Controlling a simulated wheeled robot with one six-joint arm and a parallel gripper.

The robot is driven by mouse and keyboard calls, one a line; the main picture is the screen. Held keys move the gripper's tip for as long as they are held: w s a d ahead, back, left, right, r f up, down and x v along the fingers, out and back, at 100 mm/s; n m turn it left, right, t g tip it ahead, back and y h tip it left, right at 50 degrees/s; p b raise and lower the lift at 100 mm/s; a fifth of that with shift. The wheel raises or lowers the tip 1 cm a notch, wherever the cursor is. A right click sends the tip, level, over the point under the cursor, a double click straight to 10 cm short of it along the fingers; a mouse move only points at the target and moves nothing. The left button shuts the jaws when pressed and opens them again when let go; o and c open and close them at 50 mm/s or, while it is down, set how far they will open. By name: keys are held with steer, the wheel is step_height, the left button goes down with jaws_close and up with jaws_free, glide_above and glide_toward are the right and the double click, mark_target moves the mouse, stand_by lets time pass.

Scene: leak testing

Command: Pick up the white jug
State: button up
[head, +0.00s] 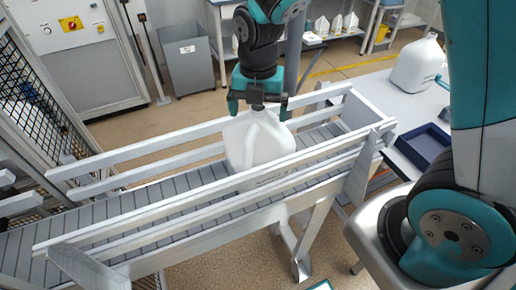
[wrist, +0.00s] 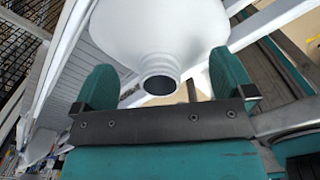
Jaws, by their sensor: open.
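The white jug (head: 259,142) stands on the conveyor (head: 190,209) between its side rails. My gripper (head: 258,108) is directly above it in the head view, with its two teal fingers at either side of the jug's top. In the wrist view the jug (wrist: 160,30) fills the upper middle, and its open round neck lies between the two fingers of my gripper (wrist: 165,88). There is a visible gap between each finger and the neck. The jug's lower part is partly hidden behind the near rail.
A second white jug (head: 416,65) stands on a table at the right, beside a dark blue tray (head: 425,146). The conveyor's white rails (head: 215,193) run along both sides of the jug. A grey bin (head: 188,62) and a shelf with several small white jugs are behind.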

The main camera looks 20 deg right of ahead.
steer(key=shift+f, duration=0.45)
steer(key=shift+c, duration=0.5)
steer(key=c, duration=0.8)
steer(key=shift+s, duration=0.1)
